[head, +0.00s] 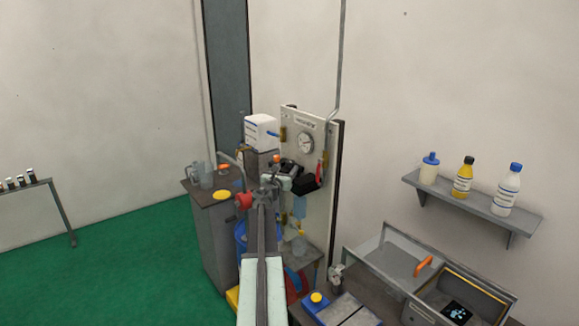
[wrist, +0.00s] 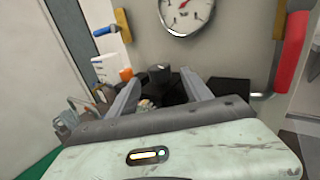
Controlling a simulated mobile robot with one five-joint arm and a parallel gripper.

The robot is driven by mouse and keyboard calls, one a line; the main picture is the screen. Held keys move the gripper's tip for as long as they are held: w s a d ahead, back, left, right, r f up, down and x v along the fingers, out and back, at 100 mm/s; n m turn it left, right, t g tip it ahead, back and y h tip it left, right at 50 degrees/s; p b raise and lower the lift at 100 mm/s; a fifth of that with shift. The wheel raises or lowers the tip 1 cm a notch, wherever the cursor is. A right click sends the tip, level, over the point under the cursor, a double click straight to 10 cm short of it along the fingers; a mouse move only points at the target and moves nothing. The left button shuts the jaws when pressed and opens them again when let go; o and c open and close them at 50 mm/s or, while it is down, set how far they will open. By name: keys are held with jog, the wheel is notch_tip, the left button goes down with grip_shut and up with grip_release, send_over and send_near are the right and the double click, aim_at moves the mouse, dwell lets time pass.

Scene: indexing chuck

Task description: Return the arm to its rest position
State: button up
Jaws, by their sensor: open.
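My arm extends forward in the head view, and my gripper (head: 290,178) is at its far end, in front of the panel with the round gauge. In the wrist view my gripper (wrist: 158,88) shows two grey fingers spread apart. A dark cylindrical knob or part (wrist: 159,75) shows between and beyond the fingers; I cannot tell whether it is touched. Nothing is visibly held. The gauge (head: 306,143) is just above the gripper in the head view, and it also shows at the top of the wrist view (wrist: 186,14).
A grey cabinet (head: 215,240) stands left of the arm. A white box (head: 261,133) sits behind it. A red handle (wrist: 291,55) is close on the right in the wrist view. A wall shelf (head: 470,205) with bottles and an open-topped bin (head: 395,262) are at right.

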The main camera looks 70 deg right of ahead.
jog(key=shift+a, duration=0.9)
